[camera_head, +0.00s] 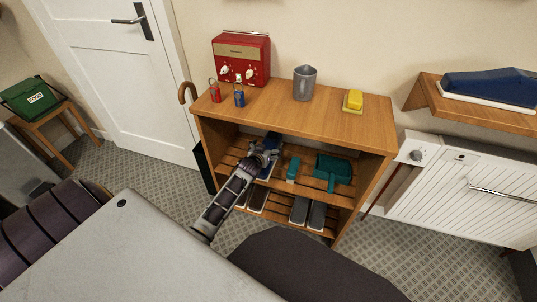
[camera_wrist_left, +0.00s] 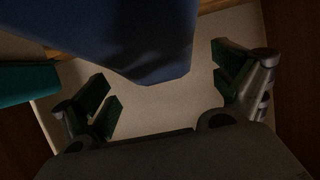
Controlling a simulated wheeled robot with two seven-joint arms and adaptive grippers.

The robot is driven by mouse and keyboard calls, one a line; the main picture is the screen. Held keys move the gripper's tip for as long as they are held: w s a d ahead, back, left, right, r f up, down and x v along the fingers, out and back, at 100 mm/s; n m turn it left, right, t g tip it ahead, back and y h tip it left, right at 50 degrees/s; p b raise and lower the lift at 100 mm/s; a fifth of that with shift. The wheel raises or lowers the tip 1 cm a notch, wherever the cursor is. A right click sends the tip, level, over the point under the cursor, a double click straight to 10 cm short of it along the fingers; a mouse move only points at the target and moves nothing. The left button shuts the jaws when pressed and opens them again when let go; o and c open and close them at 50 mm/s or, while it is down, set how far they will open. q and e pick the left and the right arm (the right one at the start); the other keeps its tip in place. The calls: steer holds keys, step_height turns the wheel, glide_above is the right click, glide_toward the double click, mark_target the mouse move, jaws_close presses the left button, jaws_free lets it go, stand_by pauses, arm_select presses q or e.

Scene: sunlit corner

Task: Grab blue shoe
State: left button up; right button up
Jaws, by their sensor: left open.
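The blue shoe (camera_head: 265,174) is on the upper slatted shelf inside the wooden shelf unit, partly hidden by my left gripper (camera_head: 265,156). In the left wrist view a large blue shape, which looks like the shoe (camera_wrist_left: 130,38), hangs into the picture from the top, over a pale surface. The left gripper (camera_wrist_left: 165,92) is open there, with one finger on each side below the blue shape. I cannot tell whether either finger touches it. My right gripper is not in view.
Teal items (camera_head: 333,170) lie to the right on the same shelf (camera_head: 308,183), and dark shoes (camera_head: 300,210) stand below. Side panels bound the shelf.

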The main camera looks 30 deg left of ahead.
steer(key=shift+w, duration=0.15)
arm_select(q)
steer(key=c, duration=1.7)
steer(key=shift+o, duration=0.2)
steer(key=shift+r, duration=0.1)
steer(key=shift+r+p, duration=0.35)
steer(key=shift+r, duration=0.4)
step_height(320, 180, up, 8)
steer(key=p, duration=0.3)
steer(key=shift+r, duration=0.25)
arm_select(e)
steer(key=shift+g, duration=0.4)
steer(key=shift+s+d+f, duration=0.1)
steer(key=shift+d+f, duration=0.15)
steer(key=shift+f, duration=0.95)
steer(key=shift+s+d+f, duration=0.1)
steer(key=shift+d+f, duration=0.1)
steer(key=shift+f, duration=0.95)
